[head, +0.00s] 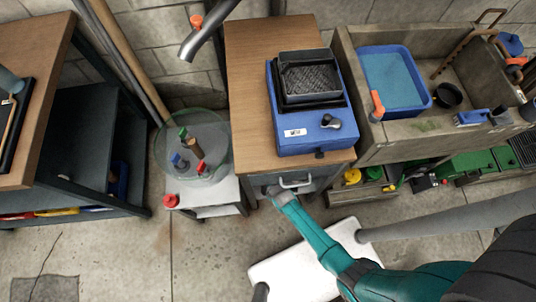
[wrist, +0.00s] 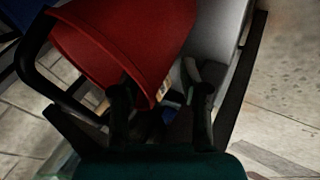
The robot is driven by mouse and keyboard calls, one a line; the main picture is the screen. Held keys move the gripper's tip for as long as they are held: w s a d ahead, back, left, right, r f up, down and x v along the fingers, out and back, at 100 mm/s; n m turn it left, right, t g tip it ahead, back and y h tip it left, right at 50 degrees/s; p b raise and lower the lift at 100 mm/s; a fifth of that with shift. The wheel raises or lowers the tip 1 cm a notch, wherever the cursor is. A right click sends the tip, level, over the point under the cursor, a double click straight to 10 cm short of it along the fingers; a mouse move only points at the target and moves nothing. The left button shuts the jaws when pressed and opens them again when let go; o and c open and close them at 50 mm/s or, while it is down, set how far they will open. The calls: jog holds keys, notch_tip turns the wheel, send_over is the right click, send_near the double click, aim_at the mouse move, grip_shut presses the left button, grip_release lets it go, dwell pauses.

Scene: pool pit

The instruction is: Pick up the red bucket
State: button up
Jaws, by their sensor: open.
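The red bucket (wrist: 125,40) fills the upper left of the wrist view, close to my gripper and tilted in the picture. A thick black handle-like loop (wrist: 32,70) shows along its left side. My gripper (wrist: 163,95) is open. Its left finger overlaps the bucket's lower edge in the picture, and its right finger is to the right of the bucket. Nothing is visibly held, and I cannot tell whether the finger touches the bucket. In the head view my gripper (head: 275,191) is low by the front of a wooden-topped cabinet (head: 250,60); I cannot make out the bucket there.
A blue device (head: 315,130) stands on the cabinet. A silver handle (head: 295,183) is on its front. To the left is a small stand (head: 215,195) with a glass bowl. A stone sink (head: 400,145) with a blue basin (head: 395,75) is to the right. Floor is open at lower left.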

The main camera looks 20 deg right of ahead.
jog(key=shift+w, duration=0.1)
grip_shut()
dwell(0.4)
